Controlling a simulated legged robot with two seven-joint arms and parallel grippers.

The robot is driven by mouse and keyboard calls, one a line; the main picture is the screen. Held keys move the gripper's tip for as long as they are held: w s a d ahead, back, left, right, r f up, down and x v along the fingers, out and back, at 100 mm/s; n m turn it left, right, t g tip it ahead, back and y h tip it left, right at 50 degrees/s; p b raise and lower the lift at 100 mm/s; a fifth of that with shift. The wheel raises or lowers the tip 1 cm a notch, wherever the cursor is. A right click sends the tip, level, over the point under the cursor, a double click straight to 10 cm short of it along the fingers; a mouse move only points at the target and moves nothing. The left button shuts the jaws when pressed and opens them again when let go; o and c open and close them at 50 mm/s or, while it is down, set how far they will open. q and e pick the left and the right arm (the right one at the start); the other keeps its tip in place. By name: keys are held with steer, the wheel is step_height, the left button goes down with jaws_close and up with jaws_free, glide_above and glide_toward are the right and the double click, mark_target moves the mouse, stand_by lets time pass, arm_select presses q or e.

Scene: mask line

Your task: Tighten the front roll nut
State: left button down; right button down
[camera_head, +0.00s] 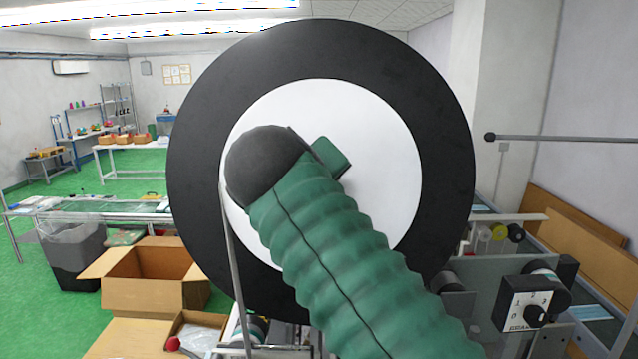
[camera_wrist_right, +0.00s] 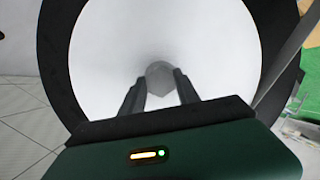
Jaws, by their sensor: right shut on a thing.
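The front roll fills the middle of the head view, with a wide black outer ring (camera_head: 205,140) and a white round face (camera_head: 395,170). In the right wrist view the grey front roll nut (camera_wrist_right: 160,76) sits at the centre of the white face. My right gripper (camera_wrist_right: 159,82) has its two dark fingers on either side of the nut and is shut on it. In the head view my green right arm crosses the roll and hides the nut and the fingertips. My left gripper is in neither view.
A grey machine with a black control box and knob (camera_head: 530,303) stands at right. A horizontal metal rod (camera_head: 560,137) is above it. An open cardboard box (camera_head: 147,277) and a dark bin (camera_head: 72,256) are at left. Green floor (camera_head: 40,285) is open at far left.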

steer(key=shift+f, duration=0.1)
stand_by(0.5)
steer(key=c, duration=1.1)
jaws_free()
steer(key=shift+a, duration=0.1)
steer(key=shift+c, duration=0.2)
steer(key=shift+o, duration=1.2)
steer(key=shift+a, duration=0.1)
steer(key=shift+s, duration=0.1)
steer(key=v, duration=1.6)
steer(key=shift+s+a+r+b, duration=0.2)
steer(key=shift+s+r+b, duration=0.05)
steer(key=shift+b, duration=0.2)
